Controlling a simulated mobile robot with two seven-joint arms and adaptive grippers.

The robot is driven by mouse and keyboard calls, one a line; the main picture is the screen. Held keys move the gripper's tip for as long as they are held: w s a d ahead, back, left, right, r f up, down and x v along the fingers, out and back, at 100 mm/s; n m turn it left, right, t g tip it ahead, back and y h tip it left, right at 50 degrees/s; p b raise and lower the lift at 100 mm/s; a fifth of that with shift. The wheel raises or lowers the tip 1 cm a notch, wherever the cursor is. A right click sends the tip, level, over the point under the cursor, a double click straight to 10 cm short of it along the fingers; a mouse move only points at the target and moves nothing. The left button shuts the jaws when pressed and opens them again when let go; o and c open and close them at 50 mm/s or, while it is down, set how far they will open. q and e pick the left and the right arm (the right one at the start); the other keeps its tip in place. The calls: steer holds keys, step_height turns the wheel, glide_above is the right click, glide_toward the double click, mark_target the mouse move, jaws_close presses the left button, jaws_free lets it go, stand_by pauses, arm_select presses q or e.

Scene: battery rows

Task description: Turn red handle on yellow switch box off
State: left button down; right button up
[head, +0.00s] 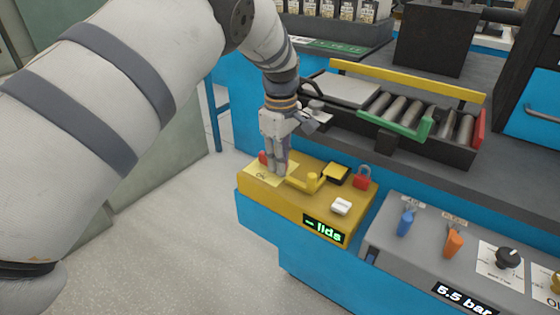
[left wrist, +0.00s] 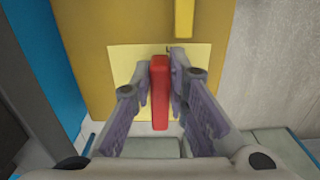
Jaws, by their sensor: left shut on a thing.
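The yellow switch box (head: 262,203) stands at the near left end of the bench, with a green "lids" display on its front. The red handle (head: 263,157) is at the box's left end, mostly hidden behind my fingers in the head view. In the left wrist view the red handle (left wrist: 160,95) is a long bar over a pale yellow label. My left gripper (head: 275,170) reaches down to it from above. In the left wrist view the fingers of the left gripper (left wrist: 161,82) are shut on the handle, one on each side. My right gripper is not in view.
To the right is a grey panel (head: 385,235) with blue and orange levers and a black knob (head: 508,257). A roller conveyor (head: 402,108) lies behind.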

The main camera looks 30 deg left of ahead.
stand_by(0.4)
arm_select(q)
steer(key=c, duration=1.6)
jaws_free()
steer(key=shift+o, duration=0.2)
step_height(320, 180, up, 12)
